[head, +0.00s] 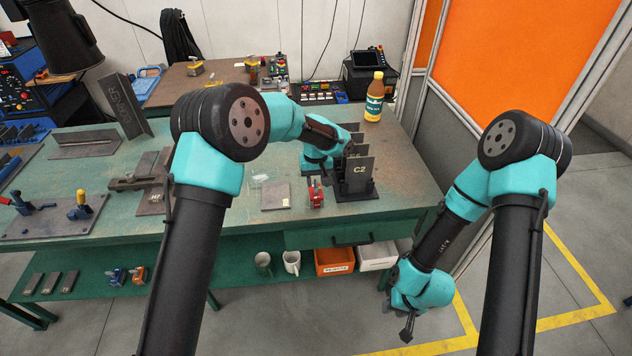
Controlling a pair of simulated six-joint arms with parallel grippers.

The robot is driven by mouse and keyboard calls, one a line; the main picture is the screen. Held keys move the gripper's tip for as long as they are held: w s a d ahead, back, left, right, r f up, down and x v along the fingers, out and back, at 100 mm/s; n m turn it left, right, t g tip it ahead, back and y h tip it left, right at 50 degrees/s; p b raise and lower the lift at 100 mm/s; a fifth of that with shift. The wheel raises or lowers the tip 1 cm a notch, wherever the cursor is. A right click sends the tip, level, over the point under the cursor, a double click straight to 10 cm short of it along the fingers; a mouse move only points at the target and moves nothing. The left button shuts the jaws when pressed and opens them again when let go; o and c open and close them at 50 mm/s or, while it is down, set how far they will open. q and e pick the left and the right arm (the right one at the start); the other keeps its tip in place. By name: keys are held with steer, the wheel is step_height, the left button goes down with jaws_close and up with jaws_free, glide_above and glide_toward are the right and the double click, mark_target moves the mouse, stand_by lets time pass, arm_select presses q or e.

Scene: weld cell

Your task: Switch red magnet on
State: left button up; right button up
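The red magnet (316,194) sits on the green table near its front edge, just left of the upright dark plate marked C2 (360,172). It is small, and I cannot tell its switch position. My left arm reaches across the table, with its teal wrist (318,158) behind the magnet and beside the dark plates. The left gripper's fingers are hidden or lost among the plates. My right gripper (407,328) hangs low over the floor in front of the table's right end, far from the magnet. Its fingers are too small to read, and I see nothing held.
A flat grey plate (275,195) lies left of the magnet. A bottle (374,98) stands at the back right. Dark steel pieces and fixtures cover the left. Mugs (291,262), an orange bin (334,261) and a white bin (377,256) are below the tabletop.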

mark_target(316, 183)
arm_select(q)
step_height(316, 183, up, 16)
stand_by(0.5)
steer(key=shift+r, duration=0.1)
